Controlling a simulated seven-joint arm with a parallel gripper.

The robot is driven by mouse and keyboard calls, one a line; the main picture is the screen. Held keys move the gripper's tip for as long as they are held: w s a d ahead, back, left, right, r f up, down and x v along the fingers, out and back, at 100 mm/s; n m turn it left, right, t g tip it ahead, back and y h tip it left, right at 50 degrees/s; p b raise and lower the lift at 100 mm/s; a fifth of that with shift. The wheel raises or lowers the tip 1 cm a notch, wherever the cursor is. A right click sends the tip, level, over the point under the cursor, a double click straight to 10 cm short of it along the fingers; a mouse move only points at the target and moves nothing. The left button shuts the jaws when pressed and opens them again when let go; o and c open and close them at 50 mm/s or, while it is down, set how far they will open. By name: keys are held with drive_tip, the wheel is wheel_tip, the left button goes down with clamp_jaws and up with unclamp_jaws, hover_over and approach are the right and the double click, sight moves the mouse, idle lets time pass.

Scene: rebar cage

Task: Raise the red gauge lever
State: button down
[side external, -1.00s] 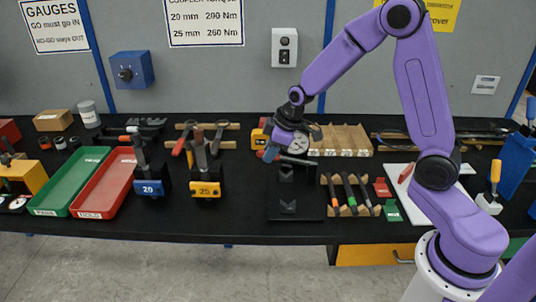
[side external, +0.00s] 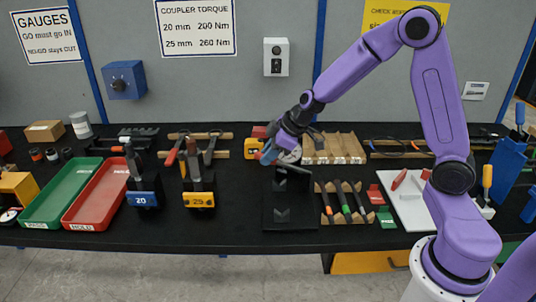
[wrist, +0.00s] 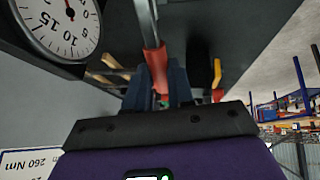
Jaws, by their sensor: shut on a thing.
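The gauge's round white dial (wrist: 60,22) fills the top left of the wrist view. In the side view the dial (side external: 289,155) is partly covered by my gripper. The red lever (wrist: 156,68) stands between my blue fingers in the wrist view, with a grey bar running up from it. My gripper (wrist: 159,85) is shut on the red lever. In the side view my gripper (side external: 267,153) is beside the dial, above the rear of the black stand (side external: 290,213). The lever is hidden there by the fingers.
A wooden rack (side external: 333,148) is close on the right behind the gauge. The yellow 25 block (side external: 199,194) and blue 20 block (side external: 145,192) stand to the left. Bare table lies between the yellow block and stand.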

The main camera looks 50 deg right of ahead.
idle(0.3)
drive_tip(key=c, duration=1)
unclamp_jaws()
drive_tip(key=shift+r, duration=0.1)
drive_tip(key=v, duration=1.7)
drive_tip(key=shift+s+d, duration=0.1)
drive_tip(key=shift+s, duration=0.05)
